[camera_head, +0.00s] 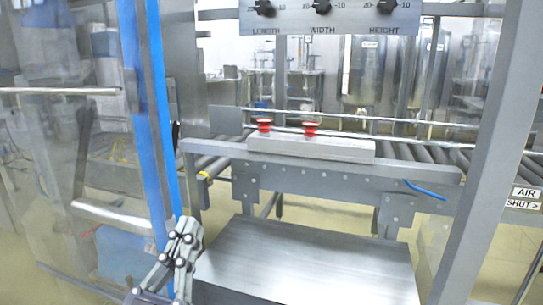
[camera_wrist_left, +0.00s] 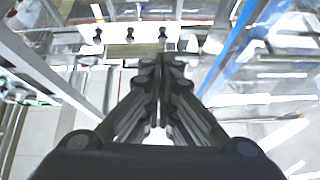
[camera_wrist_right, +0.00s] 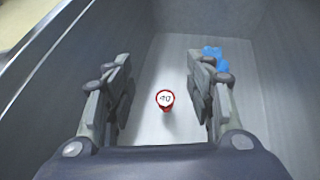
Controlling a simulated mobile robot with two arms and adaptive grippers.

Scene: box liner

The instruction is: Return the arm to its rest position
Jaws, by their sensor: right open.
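My left gripper (camera_head: 183,243) is low in the head view, beside the blue post and the left edge of the steel box top. In the left wrist view its two dark fingers (camera_wrist_left: 160,68) are together, with nothing seen held. My right gripper (camera_wrist_right: 164,85) shows only in the right wrist view. Its fingers stand wide apart and empty, over a grey metal surface between dark side walls. A small red-rimmed round piece with a white marked face (camera_wrist_right: 165,100) shows between the fingers, apart from both. Its marking is hard to read.
A steel box (camera_head: 305,265) stands at the front, before a roller conveyor (camera_head: 400,172) with two red buttons on a bar (camera_head: 310,148). A blue post (camera_head: 160,120) and a grey post (camera_head: 490,150) flank it. A dial panel (camera_head: 330,18) hangs above. A blue piece (camera_wrist_right: 214,56) lies by the right finger.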

